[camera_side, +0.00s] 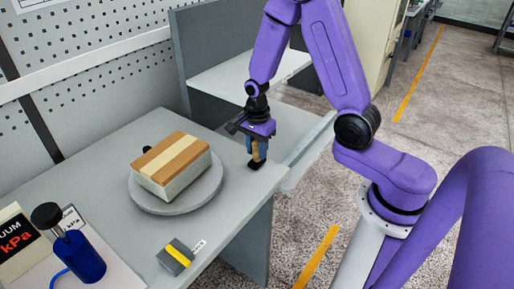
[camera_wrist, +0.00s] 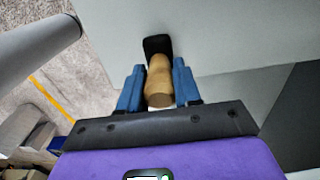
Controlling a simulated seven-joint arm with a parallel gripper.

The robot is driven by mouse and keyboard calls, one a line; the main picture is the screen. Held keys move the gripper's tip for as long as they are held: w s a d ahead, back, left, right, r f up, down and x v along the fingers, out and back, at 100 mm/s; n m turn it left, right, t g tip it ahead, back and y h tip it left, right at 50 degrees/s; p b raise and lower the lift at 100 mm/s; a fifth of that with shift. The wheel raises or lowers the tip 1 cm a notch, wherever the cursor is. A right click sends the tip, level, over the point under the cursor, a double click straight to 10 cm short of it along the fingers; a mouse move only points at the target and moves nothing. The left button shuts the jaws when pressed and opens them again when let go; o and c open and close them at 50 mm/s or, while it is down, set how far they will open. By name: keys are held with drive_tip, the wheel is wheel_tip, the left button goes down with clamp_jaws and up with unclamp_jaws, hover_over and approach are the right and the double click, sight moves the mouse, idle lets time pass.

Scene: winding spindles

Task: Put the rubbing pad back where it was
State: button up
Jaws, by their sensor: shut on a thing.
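The rubbing pad (camera_side: 257,164) has a black base and a tan wooden handle. It stands near the right edge of the grey table, and I cannot tell whether its base touches the top. My gripper (camera_side: 257,148) points down over it with blue fingers shut on the handle. In the wrist view the handle of the rubbing pad (camera_wrist: 159,80) lies between the two fingers of my gripper (camera_wrist: 158,72), with the black base beyond them.
A striped wood-topped block (camera_side: 172,162) sits on a round grey turntable (camera_side: 196,204) left of my gripper. A small grey block with a yellow band (camera_side: 176,257) and a blue bottle (camera_side: 79,257) are at the front. The table top (camera_side: 110,142) is bare behind the turntable.

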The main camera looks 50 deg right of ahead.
drive_tip(key=shift+f, duration=0.15)
drive_tip(key=o, duration=1)
